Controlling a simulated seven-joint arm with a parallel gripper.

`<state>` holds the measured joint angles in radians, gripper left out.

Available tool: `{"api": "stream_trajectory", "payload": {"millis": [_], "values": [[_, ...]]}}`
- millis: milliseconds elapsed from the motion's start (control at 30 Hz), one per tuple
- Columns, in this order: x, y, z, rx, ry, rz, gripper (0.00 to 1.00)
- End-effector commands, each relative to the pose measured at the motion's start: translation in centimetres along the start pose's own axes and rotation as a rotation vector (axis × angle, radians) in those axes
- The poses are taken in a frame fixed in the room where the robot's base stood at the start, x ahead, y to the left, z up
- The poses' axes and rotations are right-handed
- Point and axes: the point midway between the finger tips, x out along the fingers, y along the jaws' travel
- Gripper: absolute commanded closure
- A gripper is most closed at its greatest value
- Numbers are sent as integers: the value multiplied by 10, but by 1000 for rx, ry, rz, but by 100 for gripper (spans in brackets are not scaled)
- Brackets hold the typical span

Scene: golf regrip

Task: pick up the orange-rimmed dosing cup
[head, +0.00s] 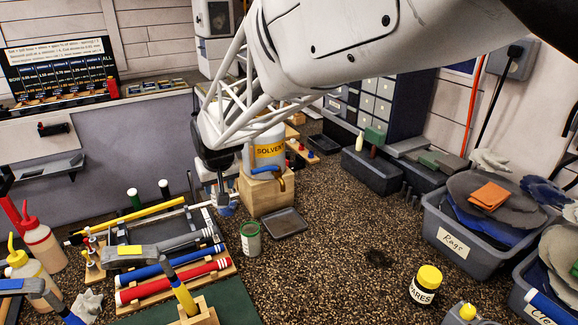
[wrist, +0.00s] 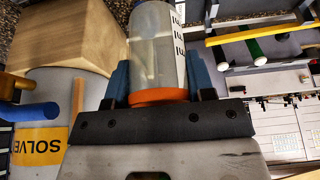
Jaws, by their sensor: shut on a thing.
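The orange-rimmed dosing cup (wrist: 153,50) is a clear, see-through cylinder in the wrist view, with its orange rim towards my wrist. My gripper (wrist: 160,78) has one blue finger on each side of the cup, just beyond the rim, and is shut on it. In the head view my gripper (head: 226,206) points down left of the solvent jug (head: 266,150) and its wooden block (head: 264,192). The cup is hard to make out there, and I cannot tell whether its base touches anything.
A rack of coloured grips (head: 175,270) lies in front. A spares jar (head: 426,285) and a rags bin (head: 462,250) stand at right. The middle countertop is clear.

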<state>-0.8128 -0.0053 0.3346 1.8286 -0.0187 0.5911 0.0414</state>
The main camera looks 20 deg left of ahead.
Motion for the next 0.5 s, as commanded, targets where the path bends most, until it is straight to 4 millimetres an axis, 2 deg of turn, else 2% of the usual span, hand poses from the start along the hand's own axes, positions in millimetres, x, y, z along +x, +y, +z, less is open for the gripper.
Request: {"api": "stream_trajectory", "payload": {"millis": [100,200,500], "values": [[-19,0,-8,0,3,0,73],[-29,0,-12,0,1,0,73],[-41,0,-17,0,0,0,73]]}}
